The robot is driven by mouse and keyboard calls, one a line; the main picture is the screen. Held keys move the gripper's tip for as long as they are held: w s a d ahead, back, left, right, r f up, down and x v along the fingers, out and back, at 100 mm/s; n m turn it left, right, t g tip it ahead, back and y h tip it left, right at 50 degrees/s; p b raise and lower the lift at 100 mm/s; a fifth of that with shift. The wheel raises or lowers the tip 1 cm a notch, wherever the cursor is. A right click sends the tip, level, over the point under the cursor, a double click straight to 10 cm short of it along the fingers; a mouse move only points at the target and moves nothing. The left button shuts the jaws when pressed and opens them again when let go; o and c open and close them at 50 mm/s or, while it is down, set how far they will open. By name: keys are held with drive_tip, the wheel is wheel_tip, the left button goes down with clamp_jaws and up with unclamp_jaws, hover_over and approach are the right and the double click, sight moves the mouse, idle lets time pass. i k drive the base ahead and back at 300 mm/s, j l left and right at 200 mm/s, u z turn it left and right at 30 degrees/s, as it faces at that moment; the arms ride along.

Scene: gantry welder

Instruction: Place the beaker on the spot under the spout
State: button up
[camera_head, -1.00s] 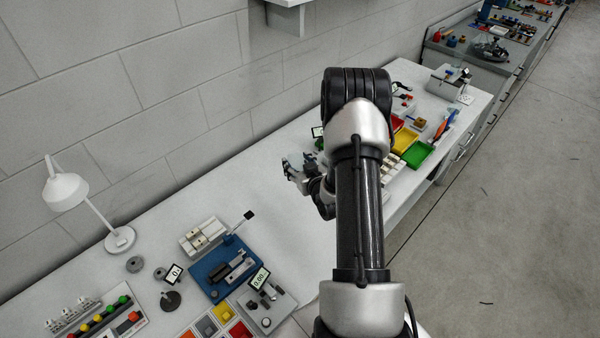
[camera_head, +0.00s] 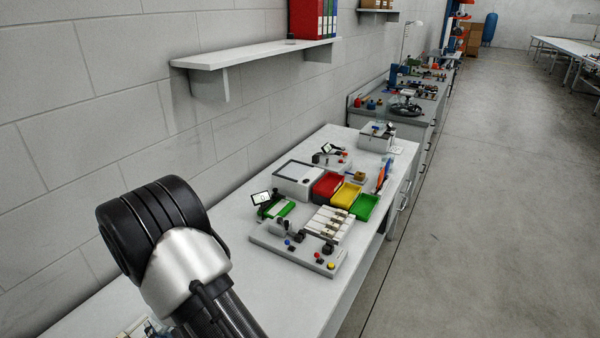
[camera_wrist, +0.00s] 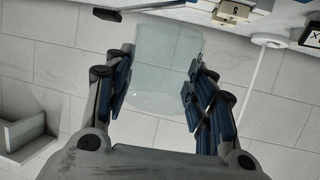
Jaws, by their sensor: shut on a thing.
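The beaker (camera_wrist: 168,58) is clear pale glass and shows in the wrist view. My gripper (camera_wrist: 160,92) is shut on it, with the blue-padded fingers on both sides of its wall. The beaker looks empty, and the wall blocks show through it. In the head view my arm fills the lower left, and I cannot make out the gripper or the beaker there. I cannot identify a spout or the spot under it in either view.
The white bench (camera_head: 285,310) has a grey panel with buttons (camera_head: 300,249), red (camera_head: 328,186), yellow (camera_head: 346,195) and green (camera_head: 365,207) trays. A shelf (camera_head: 255,52) juts from the wall above. In the wrist view a lamp pole (camera_wrist: 252,88) stands right of the fingers.

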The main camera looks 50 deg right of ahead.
sight(369, 156)
drive_tip(key=l+z, duration=0.45)
drive_tip(key=i+l+z, duration=0.2)
drive_tip(key=l+z, duration=0.3)
drive_tip(key=i+l+z, duration=0.15)
drive_tip(key=z, duration=0.3)
drive_tip(key=i+l+z, duration=0.3)
drive_tip(key=z, duration=0.15)
drive_tip(key=i+l+z, duration=0.25)
drive_tip(key=z, duration=0.2)
drive_tip(key=i+l+z, duration=0.1)
drive_tip(key=i+z, duration=0.25)
drive_tip(key=z, duration=0.15)
drive_tip(key=i+l+u, duration=0.1)
drive_tip(key=i+u, duration=0.15)
drive_tip(key=i, duration=0.25)
drive_tip(key=i+l+u, duration=0.25)
drive_tip(key=i, duration=0.2)
drive_tip(key=i+l+u, duration=0.1)
drive_tip(key=u, duration=0.4)
drive_tip(key=i+l+u, duration=0.2)
drive_tip(key=u, duration=0.3)
drive_tip(key=i+l+u, duration=0.25)
drive_tip(key=u, duration=0.2)
drive_tip(key=i+l+u, duration=0.1)
drive_tip(key=l+u, duration=0.25)
drive_tip(key=u, duration=0.15)
